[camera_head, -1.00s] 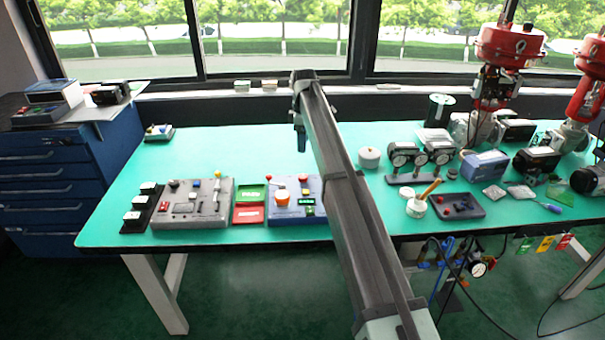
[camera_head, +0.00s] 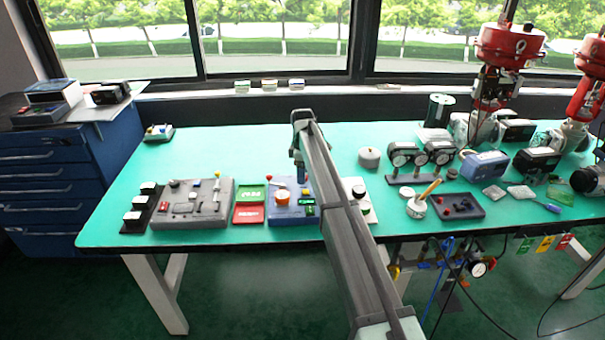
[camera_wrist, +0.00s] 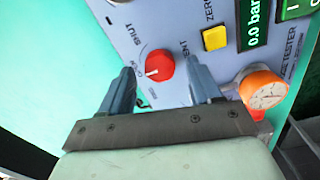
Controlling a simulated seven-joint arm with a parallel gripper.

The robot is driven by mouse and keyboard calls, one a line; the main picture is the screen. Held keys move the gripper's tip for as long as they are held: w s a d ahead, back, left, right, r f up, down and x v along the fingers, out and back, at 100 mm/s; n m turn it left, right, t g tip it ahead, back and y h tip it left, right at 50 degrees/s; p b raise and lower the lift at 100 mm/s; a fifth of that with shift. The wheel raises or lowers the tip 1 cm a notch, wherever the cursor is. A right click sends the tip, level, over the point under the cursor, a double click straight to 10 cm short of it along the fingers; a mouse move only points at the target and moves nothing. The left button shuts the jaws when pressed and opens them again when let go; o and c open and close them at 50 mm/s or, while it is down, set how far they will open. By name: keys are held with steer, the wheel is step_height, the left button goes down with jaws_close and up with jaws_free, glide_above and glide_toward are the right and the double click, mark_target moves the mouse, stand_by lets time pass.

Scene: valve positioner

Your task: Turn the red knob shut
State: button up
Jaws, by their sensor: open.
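The red knob (camera_wrist: 159,66) is round with a white pointer line, on the grey-blue face of the tester panel (camera_wrist: 182,96). Lettering reading SHUT and VENT stands near it. The pointer line runs roughly left to right in the wrist view. My gripper (camera_wrist: 160,74) is open, its two blue-grey fingers either side of the knob in the picture; I cannot tell whether they touch it. In the head view my gripper (camera_head: 302,178) hangs over the back of the blue tester box (camera_head: 274,217), and it hides the knob there.
An orange-rimmed gauge (camera_wrist: 264,90) stands close to the right finger. A yellow ZERO button (camera_wrist: 215,38) and a 0.0 bar display (camera_wrist: 254,22) lie beyond. Green and red trays (camera_head: 250,214) sit left of the box; a white unit (camera_head: 357,192) is right of my arm.

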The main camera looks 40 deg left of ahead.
steer(key=shift+f, duration=0.4)
steer(key=c, duration=1)
